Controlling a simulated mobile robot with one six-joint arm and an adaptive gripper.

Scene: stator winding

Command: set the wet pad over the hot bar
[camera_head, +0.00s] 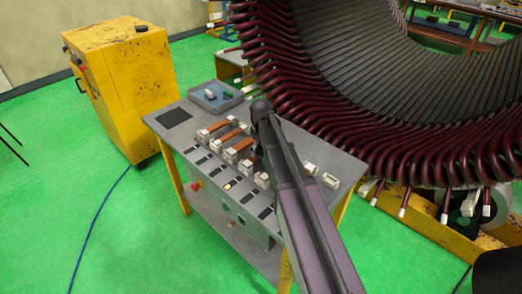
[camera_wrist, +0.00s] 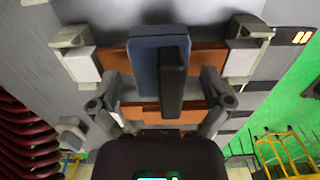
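In the wrist view a blue pad (camera_wrist: 146,62) with a dark upright grip (camera_wrist: 173,80) lies across a copper bar (camera_wrist: 208,59). The bar ends sit in pale clamps (camera_wrist: 82,62). My gripper (camera_wrist: 160,80) is open, with one finger on each side of the pad and grip, apart from them. A second copper bar (camera_wrist: 160,113) lies nearer the gripper body, partly hidden by it. In the head view my dark arm crosses the bench and hides the pad and my fingers. Orange marks (camera_wrist: 302,37) glow beside the padded bar; a lit panel window (camera_head: 228,185) shows in the head view.
The grey bench (camera_head: 172,138) carries several copper bars in clamps (camera_head: 215,130) and a blue-grey tray (camera_head: 235,101) with small items at its back. The large stator (camera_head: 300,70) with dark red coils rises close behind. A yellow cabinet (camera_head: 125,85) stands left on open green floor.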

